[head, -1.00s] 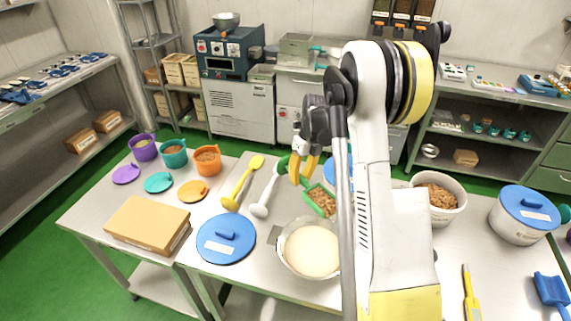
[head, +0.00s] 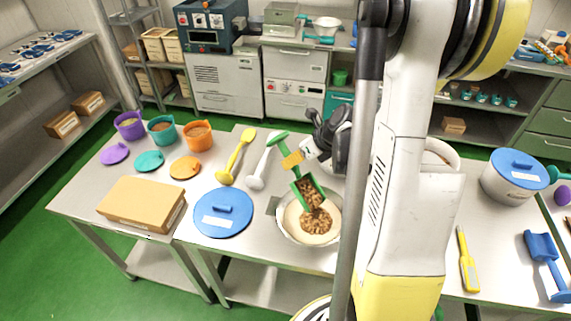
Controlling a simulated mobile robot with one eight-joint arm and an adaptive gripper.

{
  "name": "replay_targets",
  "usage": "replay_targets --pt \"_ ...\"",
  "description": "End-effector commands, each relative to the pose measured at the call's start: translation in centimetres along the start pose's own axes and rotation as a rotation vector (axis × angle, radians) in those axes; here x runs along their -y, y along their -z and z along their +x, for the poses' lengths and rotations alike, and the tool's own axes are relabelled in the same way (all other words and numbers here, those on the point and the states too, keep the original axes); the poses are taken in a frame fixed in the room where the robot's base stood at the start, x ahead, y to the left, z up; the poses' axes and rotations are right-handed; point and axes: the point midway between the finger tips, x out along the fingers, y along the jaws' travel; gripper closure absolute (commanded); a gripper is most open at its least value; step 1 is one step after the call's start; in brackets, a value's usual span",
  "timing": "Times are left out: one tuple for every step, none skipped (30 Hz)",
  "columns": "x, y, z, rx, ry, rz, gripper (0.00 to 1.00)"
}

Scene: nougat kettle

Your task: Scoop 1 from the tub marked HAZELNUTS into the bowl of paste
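My gripper (head: 299,156) is shut on the handle of a green scoop (head: 299,186). The scoop is tilted steeply down over the bowl of paste (head: 283,222). Brown nuts lie in the scoop, and more nuts form a heap on the cream-coloured paste below its lip. A white tub (head: 447,153), partly hidden behind my arm, stands to the right; its label and contents do not show now.
A blue lid (head: 223,213) and a cardboard box (head: 141,205) lie left of the bowl. Yellow (head: 235,157) and white (head: 263,165) utensils lie behind. Purple, teal and orange cups stand far left. A blue-lidded tub (head: 510,176), a yellow tool (head: 467,258) and a blue scoop (head: 546,262) are right.

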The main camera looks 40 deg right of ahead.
Motion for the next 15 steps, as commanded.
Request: replay_targets --pt "0.0 0.6 -0.5 0.045 0.005 -0.004 1.0" --pt "-0.1 0.8 -0.9 0.072 0.004 -0.009 1.0" --pt "-0.2 0.9 -1.4 0.109 0.004 -0.017 1.0" --pt "-0.3 1.0 -1.8 0.137 0.007 -0.022 1.0" --pt "-0.3 1.2 -2.2 0.164 0.005 -0.027 1.0" --pt "-0.4 1.4 -2.7 0.201 0.006 -0.035 1.0" --pt "-0.5 1.5 -3.1 0.229 0.007 -0.041 1.0" --pt "-0.6 1.6 -3.5 0.256 0.007 -0.047 1.0" --pt "-0.7 1.8 -4.0 0.292 0.006 -0.053 1.0" --pt "-0.8 1.9 -4.3 0.318 0.007 -0.06 1.0" --pt "-0.8 2.0 -4.7 0.343 0.009 -0.065 1.0" --pt "-0.9 2.1 -5.2 0.375 0.006 -0.072 1.0" --pt "-1.0 2.2 -5.5 0.396 0.006 -0.076 1.0" --pt "-1.1 2.3 -5.8 0.417 0.006 -0.082 1.0" --pt "-1.2 2.3 -6.2 0.443 0.008 -0.087 1.0"
